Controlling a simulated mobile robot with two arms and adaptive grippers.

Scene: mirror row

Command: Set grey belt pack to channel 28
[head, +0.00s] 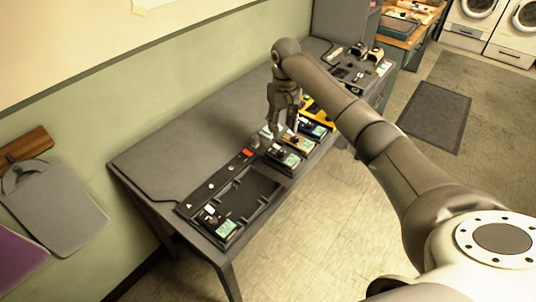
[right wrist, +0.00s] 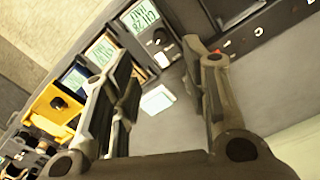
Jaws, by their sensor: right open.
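A grey belt pack (right wrist: 163,50) with a green display (right wrist: 143,17) lies at the top of the right wrist view. Its display seems to read CH 28, and a dark round knob (right wrist: 158,36) sits beside the display. In the head view it appears to be the nearest pack (head: 284,157) of the row, just in front of my right gripper (head: 283,128). My right gripper (right wrist: 163,75) is open and empty, pointing down over the table, apart from the pack. My left gripper is not in view.
Tan, blue (right wrist: 72,82) and yellow (right wrist: 48,103) packs stand farther along the row. A pale square (right wrist: 157,100) lies between the fingers in the wrist view. A black tray (head: 250,190) with another green-display pack (head: 222,227) is nearer. The grey table's (head: 190,135) left side is clear.

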